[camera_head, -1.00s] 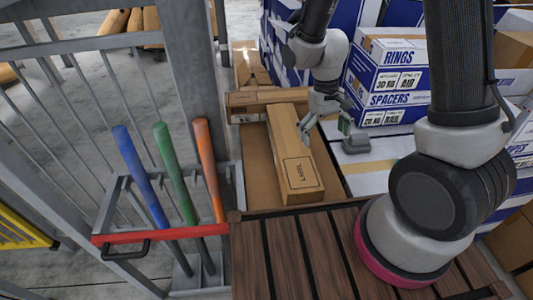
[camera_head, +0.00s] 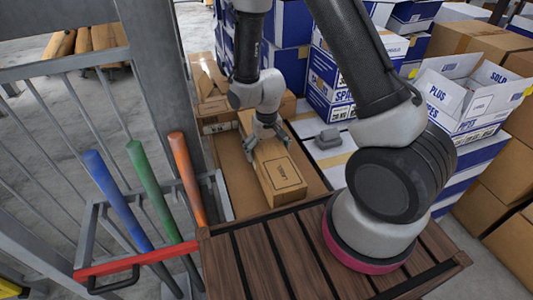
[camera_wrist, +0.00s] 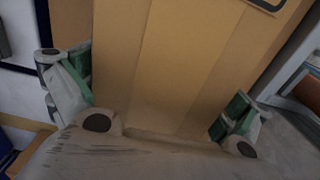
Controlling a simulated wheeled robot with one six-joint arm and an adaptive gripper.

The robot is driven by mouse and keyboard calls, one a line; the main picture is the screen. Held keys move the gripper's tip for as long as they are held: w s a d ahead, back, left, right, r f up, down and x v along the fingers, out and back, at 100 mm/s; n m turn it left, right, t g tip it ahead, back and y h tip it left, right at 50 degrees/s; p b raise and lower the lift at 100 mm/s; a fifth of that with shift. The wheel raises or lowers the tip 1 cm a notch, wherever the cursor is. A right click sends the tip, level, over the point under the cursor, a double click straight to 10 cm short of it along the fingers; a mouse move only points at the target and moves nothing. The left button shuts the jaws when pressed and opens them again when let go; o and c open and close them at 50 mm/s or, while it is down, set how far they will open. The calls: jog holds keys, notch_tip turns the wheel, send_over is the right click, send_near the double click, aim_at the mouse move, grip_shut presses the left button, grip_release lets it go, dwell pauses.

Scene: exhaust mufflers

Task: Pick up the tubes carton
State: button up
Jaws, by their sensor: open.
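A long brown carton (camera_head: 277,177) marked LABEL lies on a larger brown carton (camera_head: 235,185); no word "tubes" can be read on it. My gripper (camera_head: 268,145) is over its far half, with the fingers spread to either side. In the wrist view the carton's tan top (camera_wrist: 165,70) fills the middle. My gripper (camera_wrist: 155,105) shows there with a green-padded finger at the left of the carton and another at the right, and gaps at both sides. Whether the fingertips reach below the carton's top edge is hard to tell.
A grey object (camera_head: 328,138) lies on a white surface right of the carton. Blue and white boxes (camera_head: 330,85) stand behind it. A metal fence post (camera_head: 160,100) and blue, green and orange bars (camera_head: 146,170) stand at the left. A slatted wooden deck (camera_head: 290,245) is in front.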

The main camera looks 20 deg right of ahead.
jog(key=shift+f, duration=0.7)
jog(key=c, duration=1.3)
jog(key=shift+r, duration=0.1)
